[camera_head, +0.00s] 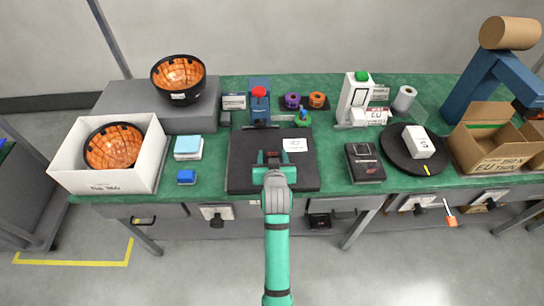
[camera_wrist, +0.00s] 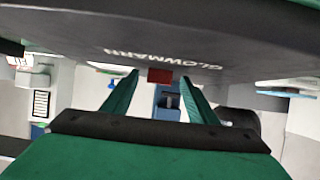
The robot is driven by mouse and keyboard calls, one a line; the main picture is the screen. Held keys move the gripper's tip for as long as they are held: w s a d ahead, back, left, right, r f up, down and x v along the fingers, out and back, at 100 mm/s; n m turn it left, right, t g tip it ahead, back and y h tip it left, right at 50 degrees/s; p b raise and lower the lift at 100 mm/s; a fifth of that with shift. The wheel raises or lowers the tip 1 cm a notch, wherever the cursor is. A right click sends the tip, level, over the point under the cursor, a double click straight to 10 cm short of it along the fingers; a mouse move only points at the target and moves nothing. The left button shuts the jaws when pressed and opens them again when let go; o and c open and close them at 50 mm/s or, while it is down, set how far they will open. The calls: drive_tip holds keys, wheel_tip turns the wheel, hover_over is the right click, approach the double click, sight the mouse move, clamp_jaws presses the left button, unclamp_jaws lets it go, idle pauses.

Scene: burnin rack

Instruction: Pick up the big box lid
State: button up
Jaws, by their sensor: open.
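A large flat black square piece (camera_head: 240,175), which I take for the big box lid, lies at the middle of the green table. A white label (camera_head: 295,145) is on its right part. My gripper (camera_head: 272,157) is over its middle in the head view, with the arm coming from the front. In the wrist view, a dark panel lettered GLOWMANN (camera_wrist: 80,42) fills the top. A small red patch (camera_wrist: 160,76) shows between my open fingertips. I cannot tell whether the fingers touch anything. The fingers hide part of the black piece.
A white box (camera_head: 155,160) with an orange-lined bowl stands left. A grey block (camera_head: 205,115) bears another bowl. A blue stand with a red knob (camera_head: 259,92) is just behind. A black device (camera_head: 365,163), round black plate (camera_head: 405,163) and cardboard box (camera_head: 490,150) stand right.

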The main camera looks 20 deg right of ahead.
drive_tip(key=shift+s+d, duration=0.2)
drive_tip(key=shift+d, duration=0.1)
drive_tip(key=shift+w+a, duration=0.1)
drive_tip(key=shift+a, duration=0.4)
drive_tip(key=c, duration=1.2)
drive_tip(key=shift+d, duration=0.15)
drive_tip(key=shift+c, duration=0.2)
drive_tip(key=shift+r, duration=0.2)
